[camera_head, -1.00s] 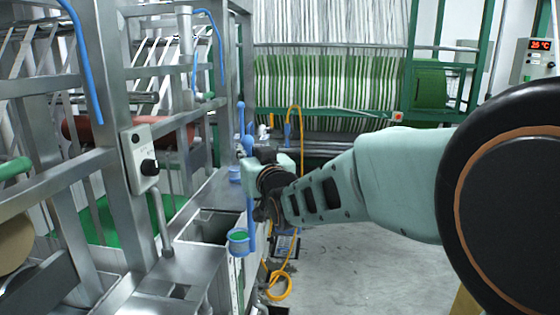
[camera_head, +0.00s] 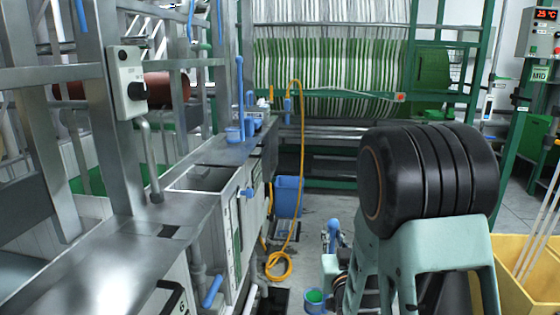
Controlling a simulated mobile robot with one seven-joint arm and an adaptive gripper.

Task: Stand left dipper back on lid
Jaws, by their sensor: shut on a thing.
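My gripper (camera_head: 337,272) is low in the middle right of the head view, partly hidden by my own arm. It is shut on a blue dipper (camera_head: 333,236), whose handle stands about upright. The dipper's round cup (camera_head: 315,297) hangs below and left of the gripper and shows green inside. The exact grip on the handle is hidden. Another blue dipper (camera_head: 240,95) stands upright on the steel top of the machine at the left, its cup (camera_head: 233,135) at the bottom. I cannot tell the lid's edges from the steel top around it.
An open steel trough (camera_head: 203,178) lies nearer than the standing dipper. A blue bin (camera_head: 287,196) and a yellow hose (camera_head: 300,170) are on the aisle floor. A yellow bin (camera_head: 525,275) is at the right. Striped webbing (camera_head: 330,72) fills the back.

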